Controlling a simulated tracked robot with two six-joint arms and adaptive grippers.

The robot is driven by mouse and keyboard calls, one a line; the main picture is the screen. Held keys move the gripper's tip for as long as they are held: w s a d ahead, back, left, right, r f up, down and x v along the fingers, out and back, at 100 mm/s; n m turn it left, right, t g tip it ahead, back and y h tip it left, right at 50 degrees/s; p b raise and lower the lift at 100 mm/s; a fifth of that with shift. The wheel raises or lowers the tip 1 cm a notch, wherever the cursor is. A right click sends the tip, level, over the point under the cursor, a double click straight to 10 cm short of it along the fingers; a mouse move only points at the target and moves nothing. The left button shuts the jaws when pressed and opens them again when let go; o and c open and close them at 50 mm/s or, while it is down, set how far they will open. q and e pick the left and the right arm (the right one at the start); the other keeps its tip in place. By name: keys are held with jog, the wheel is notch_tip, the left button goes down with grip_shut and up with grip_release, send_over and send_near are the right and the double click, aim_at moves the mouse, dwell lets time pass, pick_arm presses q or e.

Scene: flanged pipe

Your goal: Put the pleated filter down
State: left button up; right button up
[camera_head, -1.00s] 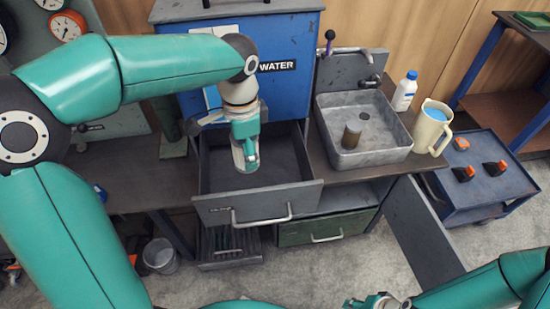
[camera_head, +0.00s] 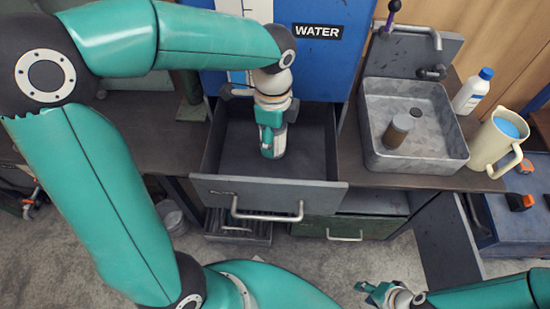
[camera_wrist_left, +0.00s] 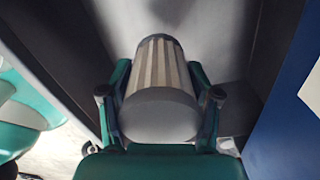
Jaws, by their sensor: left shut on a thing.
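My left gripper (camera_head: 271,132) is over the open grey drawer (camera_head: 285,192), pointing down into it. It is shut on the pleated filter (camera_head: 273,150), a pale cylinder hanging below the fingers. In the left wrist view the pleated filter (camera_wrist_left: 158,85) sits between the two fingers, pleats along its length and a smooth grey end towards the camera. Drawer walls and floor show behind it. I cannot tell whether its lower end touches the drawer floor. My right gripper (camera_head: 372,291) is low at the bottom right, away from the drawer; its fingers are small and unclear.
A blue tank marked WATER (camera_head: 325,60) stands behind the drawer. To the right, a metal sink (camera_head: 430,155) holds a brown-grey cylinder (camera_head: 398,131). A white bottle (camera_head: 472,92) and a cream jug (camera_head: 494,143) stand beside it. The drawer floor around the filter looks clear.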

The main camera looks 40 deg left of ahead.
pick_arm(q)
notch_tip(320, 180, down, 8)
jog(key=shift+b, duration=0.8)
jog(key=o, duration=1.4)
jog(key=shift+o, duration=0.2)
notch_tip(320, 180, up, 11)
jog(key=p, duration=0.3)
jog(key=shift+r, duration=0.55)
